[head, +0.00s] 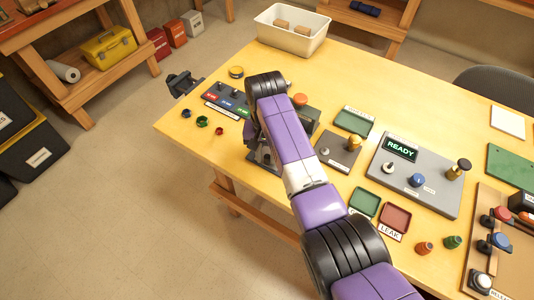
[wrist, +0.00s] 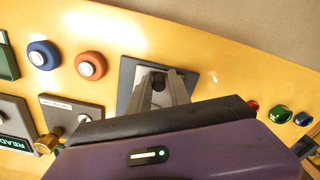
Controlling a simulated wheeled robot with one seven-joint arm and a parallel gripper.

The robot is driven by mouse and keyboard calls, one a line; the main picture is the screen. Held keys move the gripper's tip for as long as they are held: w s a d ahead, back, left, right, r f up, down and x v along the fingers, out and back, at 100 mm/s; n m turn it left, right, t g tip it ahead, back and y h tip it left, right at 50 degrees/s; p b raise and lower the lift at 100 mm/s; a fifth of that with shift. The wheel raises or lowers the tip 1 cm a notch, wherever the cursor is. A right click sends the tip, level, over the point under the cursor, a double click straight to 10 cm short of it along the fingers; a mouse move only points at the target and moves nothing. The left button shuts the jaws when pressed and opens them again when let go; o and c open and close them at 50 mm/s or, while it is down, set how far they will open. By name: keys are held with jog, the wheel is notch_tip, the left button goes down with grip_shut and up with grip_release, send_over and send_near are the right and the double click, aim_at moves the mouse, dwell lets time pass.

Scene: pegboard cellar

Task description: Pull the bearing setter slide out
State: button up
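A small dark plate with a paler grey top (wrist: 128,75) lies under my gripper (wrist: 161,76) in the wrist view. I see no readable name on it, so I cannot tell if it is the bearing setter. The two grey fingertips reach down over the plate with a dark part (wrist: 158,84) between them. Whether they press on it is not clear. In the head view my arm hides most of the gripper and this spot. A grey panel with a green READY display (head: 401,149) stands to the right.
A grey plate with a brass knob (head: 354,143) stands just right of my arm. Green tray (head: 353,122) and red tray (head: 394,217) lie nearby. A white bin (head: 292,45) stands at the back. Small coloured pieces (head: 202,121) lie near the left table edge.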

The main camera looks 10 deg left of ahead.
jog(key=shift+o, duration=1.2)
jog(key=shift+r, duration=0.15)
notch_tip(320, 180, up, 8)
jog(key=shift+f+b, duration=0.2)
jog(key=shift+b, duration=0.25)
